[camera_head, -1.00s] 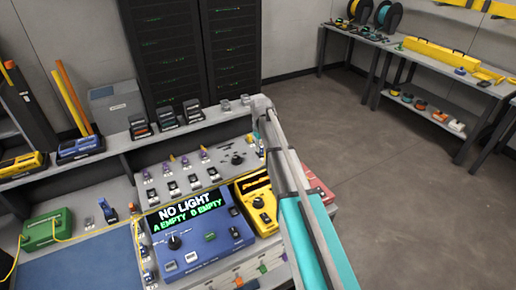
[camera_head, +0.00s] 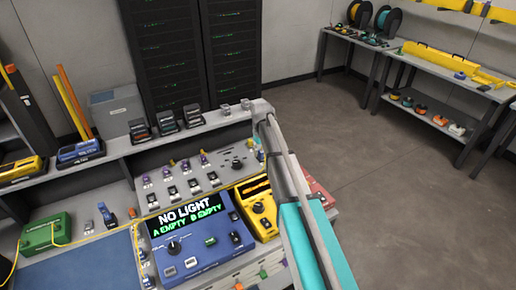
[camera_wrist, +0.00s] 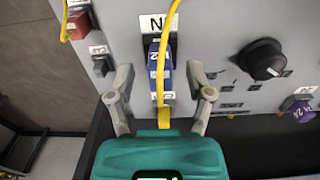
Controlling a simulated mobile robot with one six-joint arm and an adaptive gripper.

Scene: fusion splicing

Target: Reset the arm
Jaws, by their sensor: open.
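My gripper (camera_wrist: 160,78) is open in the wrist view, with one grey finger on each side of a blue connector (camera_wrist: 160,70). Gaps show between the fingers and the connector. The connector sits upright against a grey panel (camera_wrist: 215,30), below a white label with an "N". A yellow cable (camera_wrist: 172,22) runs over it. In the head view my arm reaches over the right part of the bench, and the gripper's fingers cannot be made out there.
A blue meter (camera_head: 205,255) reads "NO LIGHT, A EMPTY". A yellow device (camera_head: 255,208) stands beside it. In the wrist view a black knob (camera_wrist: 262,60) and a purple connector (camera_wrist: 300,108) are at the right. Open floor (camera_head: 400,190) lies right of the bench.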

